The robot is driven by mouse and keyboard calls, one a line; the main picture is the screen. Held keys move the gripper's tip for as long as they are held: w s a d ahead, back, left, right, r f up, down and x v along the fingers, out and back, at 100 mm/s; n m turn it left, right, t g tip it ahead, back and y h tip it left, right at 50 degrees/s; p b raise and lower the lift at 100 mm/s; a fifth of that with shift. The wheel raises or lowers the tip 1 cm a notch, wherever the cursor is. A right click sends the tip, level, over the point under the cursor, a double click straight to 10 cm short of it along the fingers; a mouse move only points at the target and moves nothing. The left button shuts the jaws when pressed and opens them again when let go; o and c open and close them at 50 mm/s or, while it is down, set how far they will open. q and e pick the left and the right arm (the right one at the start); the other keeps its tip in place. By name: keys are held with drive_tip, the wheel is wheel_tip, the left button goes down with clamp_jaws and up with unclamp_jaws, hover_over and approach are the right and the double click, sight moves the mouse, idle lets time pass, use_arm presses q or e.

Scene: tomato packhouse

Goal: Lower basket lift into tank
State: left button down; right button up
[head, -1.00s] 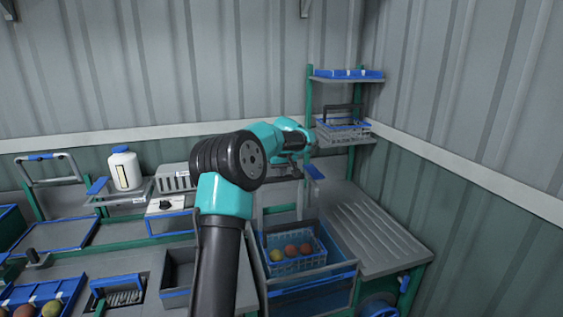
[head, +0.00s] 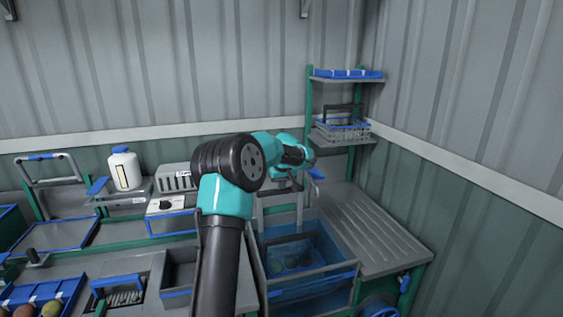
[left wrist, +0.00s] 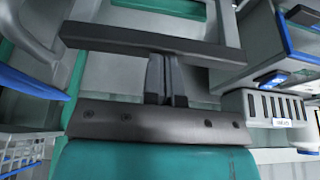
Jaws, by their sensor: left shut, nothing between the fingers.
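The tank (head: 335,277) stands at the lower middle of the head view, with bluish water inside. The basket (head: 293,238) sits low in it, its tomatoes showing dimly through the water. The grey lift frame (head: 280,209) stands behind the tank. My left gripper (head: 303,160) is above and behind the tank, close to a blue-ended lever (head: 317,173); I cannot tell if they touch. In the left wrist view my left gripper (left wrist: 165,78) has its fingers together with nothing between them. My right gripper is out of view.
A ribbed draining board (head: 375,235) lies right of the tank. A rack at the back right holds an empty wire basket (head: 343,129). A white jug (head: 125,170) and a box with a knob (head: 168,204) stand to the left.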

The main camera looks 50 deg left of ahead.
use_arm(q)
drive_tip(key=shift+f, duration=3.2)
wheel_tip(320, 180, up, 16)
hover_over(281, 194)
drive_tip(key=shift+w+a, duration=0.25)
drive_tip(key=shift+a, duration=0.05)
drive_tip(key=shift+d, duration=0.1)
